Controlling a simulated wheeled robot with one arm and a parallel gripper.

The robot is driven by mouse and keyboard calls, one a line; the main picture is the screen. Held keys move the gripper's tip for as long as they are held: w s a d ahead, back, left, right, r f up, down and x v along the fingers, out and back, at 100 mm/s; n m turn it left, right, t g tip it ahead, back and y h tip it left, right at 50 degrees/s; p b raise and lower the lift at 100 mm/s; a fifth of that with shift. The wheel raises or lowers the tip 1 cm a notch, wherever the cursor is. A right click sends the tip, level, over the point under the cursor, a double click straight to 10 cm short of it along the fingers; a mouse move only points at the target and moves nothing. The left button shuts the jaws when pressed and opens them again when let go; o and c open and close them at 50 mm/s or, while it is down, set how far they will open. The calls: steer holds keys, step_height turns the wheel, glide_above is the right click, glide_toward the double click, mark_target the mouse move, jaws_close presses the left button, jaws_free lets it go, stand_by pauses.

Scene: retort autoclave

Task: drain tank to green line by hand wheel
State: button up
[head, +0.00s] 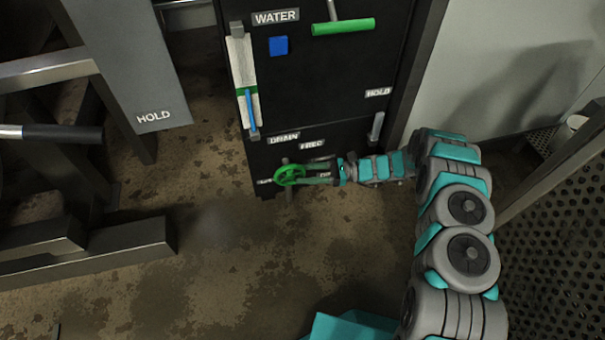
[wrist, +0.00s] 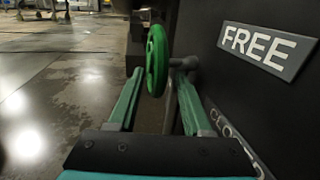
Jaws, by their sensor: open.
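The green hand wheel (head: 290,175) sits low on the black panel under the DRAIN label (head: 284,138). In the wrist view the wheel (wrist: 157,60) is seen nearly edge-on, ahead of and between my fingers. My gripper (head: 305,174) reaches in from the right at the wheel; its fingers are apart, also in the wrist view (wrist: 158,95). I cannot tell whether they touch the rim. The level gauge (head: 243,80) is a white strip with a green line (head: 248,90) across it. A blue column (head: 251,112) stands in its lower part, its top about at the green line.
A FREE label (head: 311,145) is above the wheel, and it is large in the wrist view (wrist: 262,47). A green-handled lever (head: 343,27) and a blue square (head: 278,46) are higher on the panel (head: 325,85). A grey HOLD plate (head: 130,60) and dark frame beams are at left.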

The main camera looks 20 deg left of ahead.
steer(key=shift+s+a, duration=0.15)
steer(key=shift+a, duration=0.3)
jaws_close()
stand_by(0.3)
